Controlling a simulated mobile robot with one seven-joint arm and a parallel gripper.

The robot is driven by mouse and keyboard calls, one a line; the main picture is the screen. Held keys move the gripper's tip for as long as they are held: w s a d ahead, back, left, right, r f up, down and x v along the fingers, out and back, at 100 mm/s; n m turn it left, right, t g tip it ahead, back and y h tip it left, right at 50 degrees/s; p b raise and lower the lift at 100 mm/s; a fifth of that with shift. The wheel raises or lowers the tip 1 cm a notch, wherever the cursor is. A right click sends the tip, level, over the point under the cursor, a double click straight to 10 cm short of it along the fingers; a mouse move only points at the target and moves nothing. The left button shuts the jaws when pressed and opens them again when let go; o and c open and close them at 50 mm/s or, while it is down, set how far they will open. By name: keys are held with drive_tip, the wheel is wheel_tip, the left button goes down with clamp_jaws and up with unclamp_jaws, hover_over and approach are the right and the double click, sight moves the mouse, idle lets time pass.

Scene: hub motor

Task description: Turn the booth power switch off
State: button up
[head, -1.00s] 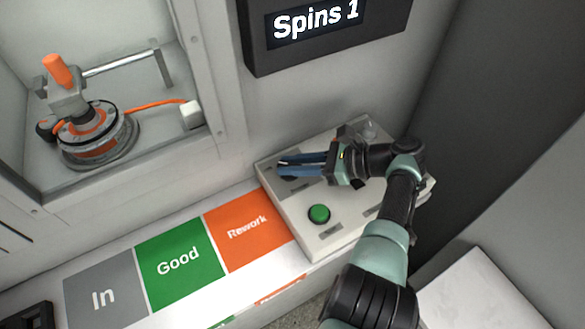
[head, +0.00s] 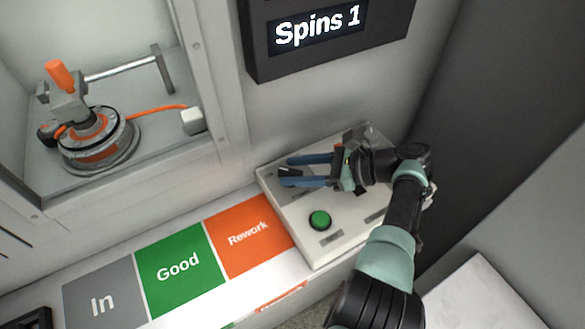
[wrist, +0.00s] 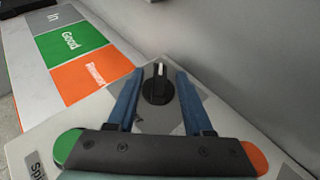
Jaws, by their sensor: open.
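The power switch (wrist: 158,86) is a black rotary knob with a white pointer line, on a grey plate of the control panel (head: 345,235). In the wrist view it lies between the two blue fingers of my gripper (wrist: 156,85), near their tips. The pointer line runs roughly along the fingers. In the head view my gripper (head: 287,171) is open over the panel's back left part, with the dark knob partly hidden between the fingers. I cannot tell whether the fingers touch the knob.
A green button (head: 320,220) sits on the panel's front; an orange one (wrist: 255,158) shows in the wrist view. A display (head: 330,30) reading "Spins 1" hangs above. The booth with a hub motor (head: 98,140) is at left. In, Good and Rework (head: 250,237) mats lie left of the panel.

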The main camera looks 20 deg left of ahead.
drive_tip(key=b+v, duration=0.3)
drive_tip(key=v, duration=0.8)
drive_tip(key=shift+d+r, duration=0.25)
drive_tip(key=shift+d, duration=0.15)
